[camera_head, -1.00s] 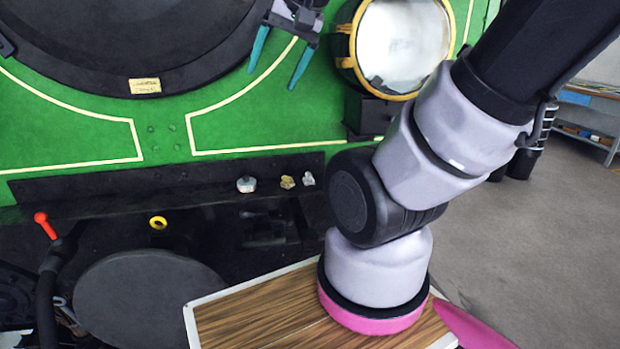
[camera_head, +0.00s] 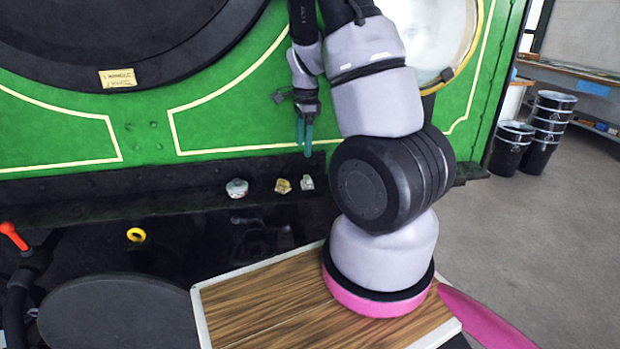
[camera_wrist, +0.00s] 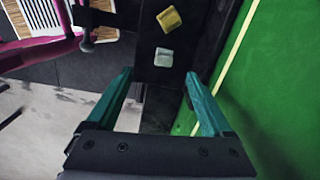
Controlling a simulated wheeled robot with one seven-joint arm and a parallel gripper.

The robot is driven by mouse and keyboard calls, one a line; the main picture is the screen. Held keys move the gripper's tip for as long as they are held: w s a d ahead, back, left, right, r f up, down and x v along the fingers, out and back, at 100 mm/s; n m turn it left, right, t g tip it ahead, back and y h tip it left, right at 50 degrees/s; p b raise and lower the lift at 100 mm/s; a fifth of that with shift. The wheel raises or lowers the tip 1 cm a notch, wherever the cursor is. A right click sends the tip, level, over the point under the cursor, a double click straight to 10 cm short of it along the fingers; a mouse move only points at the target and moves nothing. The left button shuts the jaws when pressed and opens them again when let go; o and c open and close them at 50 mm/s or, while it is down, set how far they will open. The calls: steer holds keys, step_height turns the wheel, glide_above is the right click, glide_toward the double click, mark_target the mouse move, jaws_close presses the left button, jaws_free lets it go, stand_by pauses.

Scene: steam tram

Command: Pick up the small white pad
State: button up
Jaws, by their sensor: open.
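The small white pad (camera_head: 307,183) sits on the dark ledge below the green panel, at the right end of a short row. In the wrist view a small pale block (camera_wrist: 164,57), which looks like this pad, lies just beyond and between my fingertips. My gripper (camera_head: 304,150) points down above the pad, close to the green panel. In the wrist view my gripper (camera_wrist: 158,75) is open, its two teal fingers apart with nothing between them. The exact height over the pad is hard to tell.
A yellowish lump (camera_head: 283,186) sits close left of the pad, and a whitish rounded piece (camera_head: 237,188) farther left. The dark ledge (camera_head: 130,205) runs under the green panel (camera_head: 250,105), which stands close behind. A yellow ring (camera_head: 136,234) and red-tipped lever (camera_head: 13,237) are at left.

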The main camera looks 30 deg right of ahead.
step_height(320, 180, down, 2)
steer(key=d, duration=0.2)
steer(key=m, duration=0.1)
glide_above(307, 177)
step_height(307, 177, down, 5)
steer(key=shift+d+f, duration=0.1)
steer(key=shift+w+f, duration=0.1)
steer(key=shift+f, duration=2.85)
jaws_close()
step_height(307, 177, up, 10)
steer(key=shift+r, duration=0.1)
